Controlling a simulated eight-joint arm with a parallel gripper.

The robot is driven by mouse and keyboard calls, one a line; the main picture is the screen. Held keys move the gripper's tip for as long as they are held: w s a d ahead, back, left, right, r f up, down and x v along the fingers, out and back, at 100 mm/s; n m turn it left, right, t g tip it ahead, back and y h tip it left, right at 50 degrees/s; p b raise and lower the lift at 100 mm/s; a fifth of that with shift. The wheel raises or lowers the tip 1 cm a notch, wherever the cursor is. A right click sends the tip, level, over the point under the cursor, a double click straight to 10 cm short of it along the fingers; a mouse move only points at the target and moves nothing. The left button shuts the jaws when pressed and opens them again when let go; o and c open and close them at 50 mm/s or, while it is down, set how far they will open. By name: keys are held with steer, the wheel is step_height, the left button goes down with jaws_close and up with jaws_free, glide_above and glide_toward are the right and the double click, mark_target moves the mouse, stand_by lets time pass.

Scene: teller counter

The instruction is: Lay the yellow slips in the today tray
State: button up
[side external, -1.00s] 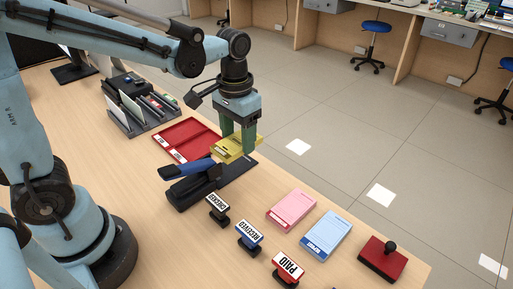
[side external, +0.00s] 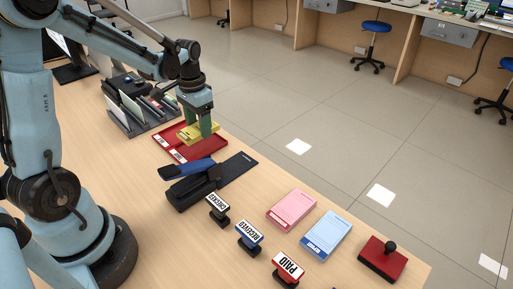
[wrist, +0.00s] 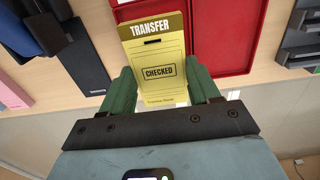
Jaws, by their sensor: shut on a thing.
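My gripper (side external: 198,130) is shut on the yellow slips (side external: 186,134), a pad headed "TRANSFER" and stamped "CHECKED" in the wrist view (wrist: 157,65). The green fingers grip the pad at its two sides. The pad is over the far part of the red tray (side external: 172,143); I cannot tell whether it touches the tray floor. The tray has two white labels on its near edge, too small to read, and a divider. In the wrist view the tray (wrist: 235,45) shows behind and beside the pad.
Stamps (side external: 218,208), a pink pad (side external: 291,210), a blue pad (side external: 326,236) and a red ink pad (side external: 382,258) lie to the right.

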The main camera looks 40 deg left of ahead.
steer(key=shift+f, duration=2.05)
steer(key=o, duration=1.3)
steer(key=shift+c, duration=0.2)
steer(key=shift+r, duration=3)
